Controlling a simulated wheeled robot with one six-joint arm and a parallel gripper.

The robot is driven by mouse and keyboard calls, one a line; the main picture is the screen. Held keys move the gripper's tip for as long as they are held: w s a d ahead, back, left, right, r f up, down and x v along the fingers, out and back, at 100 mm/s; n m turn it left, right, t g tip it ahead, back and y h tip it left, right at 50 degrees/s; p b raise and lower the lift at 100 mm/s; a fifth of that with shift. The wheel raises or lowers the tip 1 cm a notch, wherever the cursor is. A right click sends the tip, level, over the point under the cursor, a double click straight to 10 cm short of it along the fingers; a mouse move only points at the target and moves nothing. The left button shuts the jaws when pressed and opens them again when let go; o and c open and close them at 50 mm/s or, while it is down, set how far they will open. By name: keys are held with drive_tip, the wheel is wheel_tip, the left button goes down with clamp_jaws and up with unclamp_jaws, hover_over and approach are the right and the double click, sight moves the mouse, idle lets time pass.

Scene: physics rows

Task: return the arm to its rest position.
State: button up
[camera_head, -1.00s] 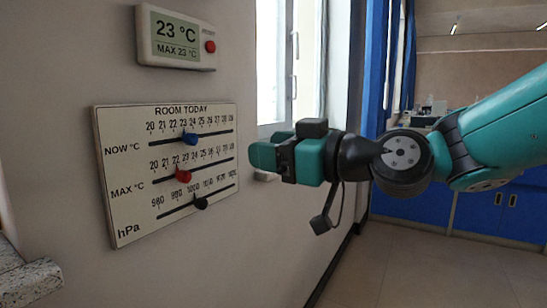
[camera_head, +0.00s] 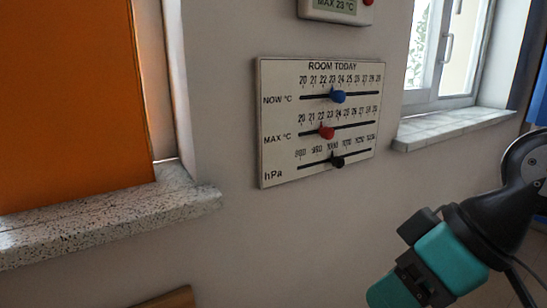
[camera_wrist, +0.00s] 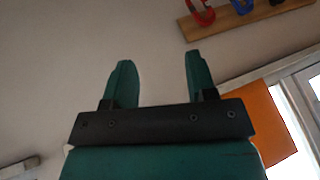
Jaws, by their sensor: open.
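My gripper (camera_head: 398,292) is at the lower right of the head view, pointing down and to the left, below and to the right of the wall board. In the wrist view my gripper (camera_wrist: 155,85) shows two teal fingers spread apart with nothing between them. It is open and empty, and it touches nothing that I can see. My teal and black arm runs off the right edge of the head view.
A ROOM TODAY board (camera_head: 268,155) with blue, red and black sliders hangs on the wall, under a display (camera_head: 335,8). Stone sills (camera_head: 110,215) stand out on both sides. A wooden rack (camera_wrist: 235,22) with coloured items shows in the wrist view. Wall below the board is clear.

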drive_tip(key=s+d+g+h+p, duration=0.1)
drive_tip(key=s+g+h, duration=0.1)
drive_tip(key=s, duration=0.2)
wheel_tip(320, 180, up, 17)
drive_tip(key=p, duration=1.8)
drive_tip(key=shift+w+r+m, duration=0.15)
drive_tip(key=shift+r+m, duration=0.05)
drive_tip(key=shift+m, duration=0.1)
idle(0.6)
